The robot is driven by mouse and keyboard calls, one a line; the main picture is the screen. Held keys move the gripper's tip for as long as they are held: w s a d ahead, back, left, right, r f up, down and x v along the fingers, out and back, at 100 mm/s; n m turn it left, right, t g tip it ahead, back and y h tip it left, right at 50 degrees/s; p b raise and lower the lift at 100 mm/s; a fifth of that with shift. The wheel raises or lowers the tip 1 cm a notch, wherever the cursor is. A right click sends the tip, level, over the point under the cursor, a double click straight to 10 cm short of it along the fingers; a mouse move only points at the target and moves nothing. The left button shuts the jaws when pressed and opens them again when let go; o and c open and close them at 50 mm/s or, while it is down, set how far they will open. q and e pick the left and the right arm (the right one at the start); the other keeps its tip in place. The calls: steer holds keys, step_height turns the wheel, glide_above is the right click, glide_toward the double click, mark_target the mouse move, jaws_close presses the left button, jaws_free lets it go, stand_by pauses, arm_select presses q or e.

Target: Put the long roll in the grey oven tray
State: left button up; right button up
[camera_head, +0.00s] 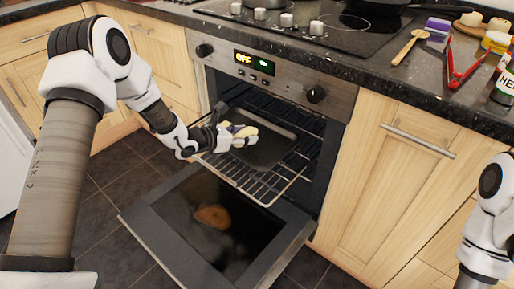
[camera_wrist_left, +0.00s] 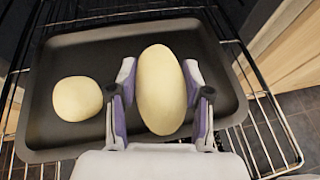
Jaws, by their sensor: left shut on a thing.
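The long roll (camera_wrist_left: 160,90) is pale and oval. In the left wrist view it sits between the two purple-padded fingers of my left gripper (camera_wrist_left: 160,108), which is shut on it. The grey oven tray (camera_wrist_left: 105,58) lies directly behind and below the roll in that view. I cannot tell whether the roll touches the tray floor. A round pale roll (camera_wrist_left: 78,98) rests in the tray's left part. In the head view my left gripper (camera_head: 248,137) reaches into the open oven over the tray (camera_head: 268,154). My right gripper is out of view.
The tray stands on a wire rack (camera_head: 258,183) pulled partly out. The oven door (camera_head: 285,243) hangs open below, with a tan patch in its glass. The worktop (camera_head: 365,72) above holds a wooden spoon (camera_head: 407,47), red tongs (camera_head: 463,72) and a bottle (camera_head: 505,82).

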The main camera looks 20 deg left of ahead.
mark_target(258, 151)
arm_select(q)
steer(key=d, duration=0.2)
steer(key=w+d, duration=0.1)
steer(key=shift+w+d+f, duration=0.1)
steer(key=shift+d+f, duration=0.15)
steer(key=shift+d, duration=0.05)
step_height(258, 151, down, 4)
steer(key=shift+w+d+r+b, duration=0.1)
steer(key=shift+r+b, duration=0.15)
steer(key=shift+b, duration=0.4)
steer(key=shift+f, duration=0.1)
steer(key=o, duration=1.2)
steer(key=shift+c, duration=0.2)
